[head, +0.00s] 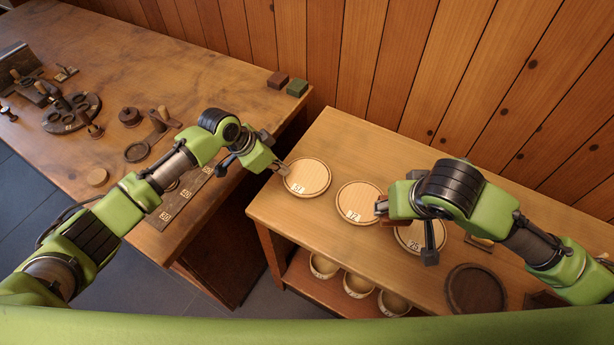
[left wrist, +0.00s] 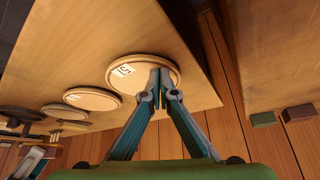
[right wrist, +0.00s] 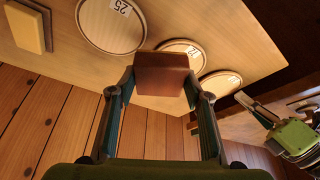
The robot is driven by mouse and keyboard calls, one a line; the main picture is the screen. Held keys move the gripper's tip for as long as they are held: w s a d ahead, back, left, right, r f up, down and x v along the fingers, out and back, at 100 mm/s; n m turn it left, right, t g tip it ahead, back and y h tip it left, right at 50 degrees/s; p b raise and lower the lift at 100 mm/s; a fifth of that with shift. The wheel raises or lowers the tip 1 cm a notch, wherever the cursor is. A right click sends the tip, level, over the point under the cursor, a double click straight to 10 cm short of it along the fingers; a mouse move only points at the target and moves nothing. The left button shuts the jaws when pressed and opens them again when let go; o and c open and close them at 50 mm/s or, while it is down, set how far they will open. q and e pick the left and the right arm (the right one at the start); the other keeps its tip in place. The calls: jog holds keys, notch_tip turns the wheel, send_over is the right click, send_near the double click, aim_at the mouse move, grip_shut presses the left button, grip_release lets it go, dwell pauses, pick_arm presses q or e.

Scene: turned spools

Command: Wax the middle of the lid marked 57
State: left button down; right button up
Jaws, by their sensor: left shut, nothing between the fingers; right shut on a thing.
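Three pale round lids lie in a row on the right-hand bench. The leftmost lid (head: 313,174) has a small white label whose number I cannot read for certain. The middle lid (head: 362,198) has a label that looks like 17 or 12, and the third lid (right wrist: 96,30) is marked 25. My left gripper (head: 282,168) is shut and empty, its tips at the edge of the leftmost lid; I cannot tell whether they touch it. My right gripper (head: 381,207) is shut on a brown block (right wrist: 162,72), held by the middle lid's right side. My right arm partly hides the third lid.
A dark round plate (head: 476,291) and a yellow block (right wrist: 27,27) on a board are farther right. Several bowls (head: 358,285) stand on the lower shelf. The left table (head: 215,75) carries tools, a reddish block (head: 277,80) and a green block (head: 297,87). A wooden wall stands behind.

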pick_arm(q)
jog(key=shift+f+b, duration=0.4)
jog(key=shift+f, duration=0.2)
pick_arm(e)
jog(key=shift+f, duration=0.4)
pick_arm(q)
jog(key=shift+r, duration=0.2)
pick_arm(e)
jog(key=shift+r, duration=0.2)
